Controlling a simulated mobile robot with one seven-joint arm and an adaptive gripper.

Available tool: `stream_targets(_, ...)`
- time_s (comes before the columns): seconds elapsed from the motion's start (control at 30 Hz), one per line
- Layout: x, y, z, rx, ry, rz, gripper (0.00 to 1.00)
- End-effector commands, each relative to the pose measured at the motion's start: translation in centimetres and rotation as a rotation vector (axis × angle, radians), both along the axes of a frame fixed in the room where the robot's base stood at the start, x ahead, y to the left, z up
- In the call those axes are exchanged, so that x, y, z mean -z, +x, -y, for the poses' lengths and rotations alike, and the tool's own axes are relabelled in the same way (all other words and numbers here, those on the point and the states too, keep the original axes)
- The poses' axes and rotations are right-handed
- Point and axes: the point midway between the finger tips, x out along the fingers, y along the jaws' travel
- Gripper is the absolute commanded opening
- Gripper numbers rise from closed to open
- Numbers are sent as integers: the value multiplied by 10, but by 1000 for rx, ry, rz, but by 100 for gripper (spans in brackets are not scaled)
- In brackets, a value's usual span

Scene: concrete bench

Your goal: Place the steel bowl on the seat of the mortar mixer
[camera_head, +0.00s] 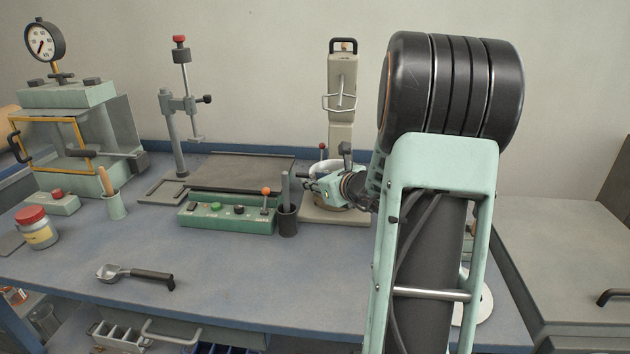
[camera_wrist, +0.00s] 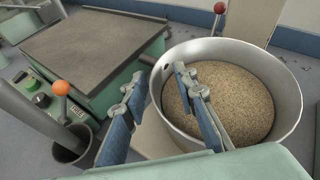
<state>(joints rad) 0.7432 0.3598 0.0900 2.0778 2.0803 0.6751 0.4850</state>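The steel bowl (camera_wrist: 296,128), round and filled with sand-coloured grains, fills the right of the wrist view. In the head view, its pale rim (camera_head: 316,168) shows at the mortar mixer, partly behind my gripper. The mortar mixer (camera_head: 341,118) is a beige column on a flat base (camera_head: 325,214) at the back of the bench. The bowl's underside is hidden, so I cannot tell how it sits on the seat. My gripper (camera_wrist: 160,76) is open, with one finger outside the bowl's near-left wall and the other over its inside. The fingers look clear of the wall.
A green control box (camera_head: 228,212) with an orange-knobbed lever and a dark cup (camera_head: 287,222) stand close left of the mixer. A dark plate (camera_head: 240,172) lies behind. A scoop (camera_head: 137,275) lies at the front left. The bench's front middle is clear.

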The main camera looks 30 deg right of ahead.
Motion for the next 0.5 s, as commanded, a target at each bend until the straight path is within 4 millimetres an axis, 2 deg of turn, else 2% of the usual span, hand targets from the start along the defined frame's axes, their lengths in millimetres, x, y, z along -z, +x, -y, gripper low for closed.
stream_targets(0.2,-5,-2,1,1,0,0,26)
stream_targets(0.37,-16,-29,1,4,-2,1,26)
stream_targets(0.5,-29,-59,1,5,-2,1,26)
